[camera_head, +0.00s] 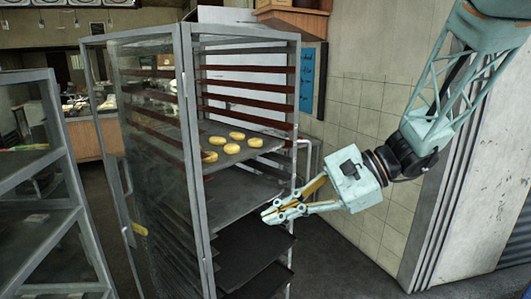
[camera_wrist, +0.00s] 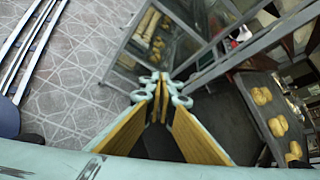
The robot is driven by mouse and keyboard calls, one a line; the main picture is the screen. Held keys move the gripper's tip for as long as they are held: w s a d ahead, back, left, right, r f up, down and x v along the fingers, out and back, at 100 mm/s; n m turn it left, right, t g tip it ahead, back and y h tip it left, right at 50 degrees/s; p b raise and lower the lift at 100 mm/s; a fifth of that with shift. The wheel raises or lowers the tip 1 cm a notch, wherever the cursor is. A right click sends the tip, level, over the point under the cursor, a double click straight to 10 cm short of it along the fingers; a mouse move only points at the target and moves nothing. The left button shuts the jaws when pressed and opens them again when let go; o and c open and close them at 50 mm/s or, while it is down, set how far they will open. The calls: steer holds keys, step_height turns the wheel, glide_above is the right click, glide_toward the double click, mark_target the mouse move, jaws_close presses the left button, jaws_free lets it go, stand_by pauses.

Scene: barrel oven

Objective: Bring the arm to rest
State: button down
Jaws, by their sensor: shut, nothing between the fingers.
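My gripper (camera_head: 268,213) is shut and empty, at the end of my light-blue arm. It reaches in from the right, beside the open front of the tall metal rack (camera_head: 190,120). In the wrist view the finger pads of my gripper (camera_wrist: 163,88) come together at the tips with nothing between them. In the head view the fingertips overlap the rack's lower shelves; I cannot tell whether they touch.
The rack holds a tray (camera_head: 265,137) with several yellow buns (camera_head: 234,136) and darker trays (camera_head: 240,258) below. Another shelf rack (camera_head: 40,215) stands at left. A tiled wall (camera_head: 375,110) rises behind my arm. The wrist view shows bare patterned floor (camera_wrist: 90,70).

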steer(key=s+d+r+n+h, duration=0.1)
steer(key=s+d+n+h, duration=0.35)
steer(key=s, duration=0.75)
steer(key=s+d+r+n+h, duration=0.1)
steer(key=s+d+n+h, duration=0.4)
steer(key=s, duration=0.8)
steer(key=s+d+r+n+t+h, duration=0.2)
steer(key=s+d, duration=0.3)
steer(key=d, duration=0.4)
steer(key=shift+d+t, duration=0.25)
steer(key=shift+t, duration=0.45)
